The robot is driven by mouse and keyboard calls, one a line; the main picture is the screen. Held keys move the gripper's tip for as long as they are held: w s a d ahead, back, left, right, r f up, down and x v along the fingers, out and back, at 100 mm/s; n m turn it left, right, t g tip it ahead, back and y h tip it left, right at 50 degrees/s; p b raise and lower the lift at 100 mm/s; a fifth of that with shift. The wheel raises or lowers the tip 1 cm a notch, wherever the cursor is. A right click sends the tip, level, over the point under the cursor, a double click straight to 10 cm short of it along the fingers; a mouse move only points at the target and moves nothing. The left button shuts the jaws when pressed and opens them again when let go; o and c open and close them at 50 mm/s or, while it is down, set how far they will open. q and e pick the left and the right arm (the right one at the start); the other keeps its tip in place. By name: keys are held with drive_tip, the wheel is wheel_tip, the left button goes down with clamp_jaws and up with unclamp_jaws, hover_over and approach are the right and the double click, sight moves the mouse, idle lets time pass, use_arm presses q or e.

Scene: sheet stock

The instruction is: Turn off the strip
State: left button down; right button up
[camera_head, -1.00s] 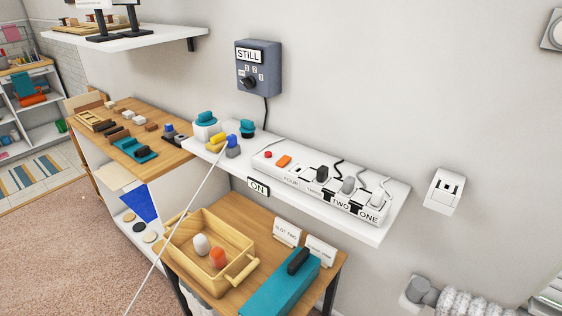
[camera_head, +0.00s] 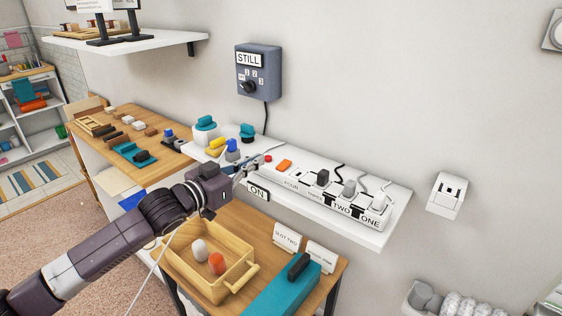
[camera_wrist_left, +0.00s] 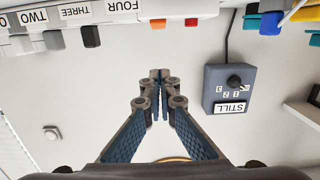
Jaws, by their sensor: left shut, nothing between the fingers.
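The white power strip (camera_head: 312,184) lies along the white wall shelf, with sockets labelled ONE to FOUR and several plugs in it. At its left end are an orange switch (camera_head: 284,166) and a small red part (camera_head: 267,158). My left gripper (camera_head: 257,163) is shut and empty, its tips close to that end in the head view. In the upside-down left wrist view, the shut fingertips (camera_wrist_left: 160,75) show below the orange switch (camera_wrist_left: 158,24) and red part (camera_wrist_left: 190,22); contact cannot be seen. My right gripper is out of view.
A grey dial box (camera_head: 258,72) marked STILL hangs on the wall above. Blue, yellow and teal items (camera_head: 217,146) stand left of the strip. An ON sign (camera_head: 258,194) is on the shelf front. A wooden tray (camera_head: 248,262) sits below.

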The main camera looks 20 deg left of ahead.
use_arm(q)
drive_tip(key=shift+w, duration=0.1)
drive_tip(key=p, duration=0.3)
hover_over(281, 167)
drive_tip(key=shift+a+f, duration=0.1)
drive_tip(key=shift+f, duration=0.2)
wheel_tip(281, 167, down, 3)
drive_tip(key=shift+f, duration=0.65)
